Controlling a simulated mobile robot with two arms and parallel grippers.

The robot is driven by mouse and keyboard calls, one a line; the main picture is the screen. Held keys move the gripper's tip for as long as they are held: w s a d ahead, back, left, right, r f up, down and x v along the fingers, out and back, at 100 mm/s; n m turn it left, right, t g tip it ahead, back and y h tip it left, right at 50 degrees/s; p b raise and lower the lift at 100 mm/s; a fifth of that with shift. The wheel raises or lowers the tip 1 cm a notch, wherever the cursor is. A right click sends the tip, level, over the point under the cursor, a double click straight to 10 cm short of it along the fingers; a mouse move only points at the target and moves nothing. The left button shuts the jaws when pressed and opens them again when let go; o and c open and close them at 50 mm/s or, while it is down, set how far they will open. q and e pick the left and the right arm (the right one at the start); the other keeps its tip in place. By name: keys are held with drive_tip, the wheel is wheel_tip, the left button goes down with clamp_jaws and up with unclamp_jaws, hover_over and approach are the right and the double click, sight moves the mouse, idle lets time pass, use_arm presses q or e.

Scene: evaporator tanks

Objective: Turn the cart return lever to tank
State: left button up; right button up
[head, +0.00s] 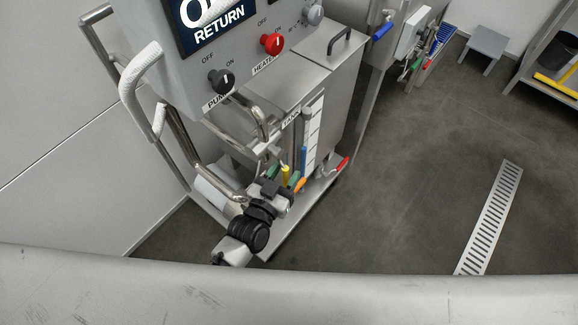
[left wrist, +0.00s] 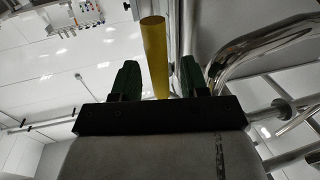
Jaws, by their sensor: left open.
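A yellow lever (head: 285,170) stands up low on the front of the steel cart (head: 285,95), under the label TANK. My left gripper (head: 284,178) is at this lever, its green fingertips apart on either side of it. In the left wrist view the yellow lever (left wrist: 154,55) rises between the open fingers (left wrist: 158,82). The lever's lower end is hidden behind the gripper. No label naming the return lever is readable. My right gripper is not in view.
A blue lever (head: 303,156), an orange handle (head: 300,184) and a red handle (head: 343,164) are close by. Bent steel pipes (head: 258,118) run just left of the gripper. The control panel (head: 235,70) overhangs above. The floor to the right, around the drain grate (head: 490,220), is clear.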

use_arm(q)
drive_tip(key=shift+x, duration=1)
drive_tip(key=shift+w+d, duration=0.1)
drive_tip(key=shift+w, duration=0.1)
drive_tip(key=c, duration=0.7)
clamp_jaws()
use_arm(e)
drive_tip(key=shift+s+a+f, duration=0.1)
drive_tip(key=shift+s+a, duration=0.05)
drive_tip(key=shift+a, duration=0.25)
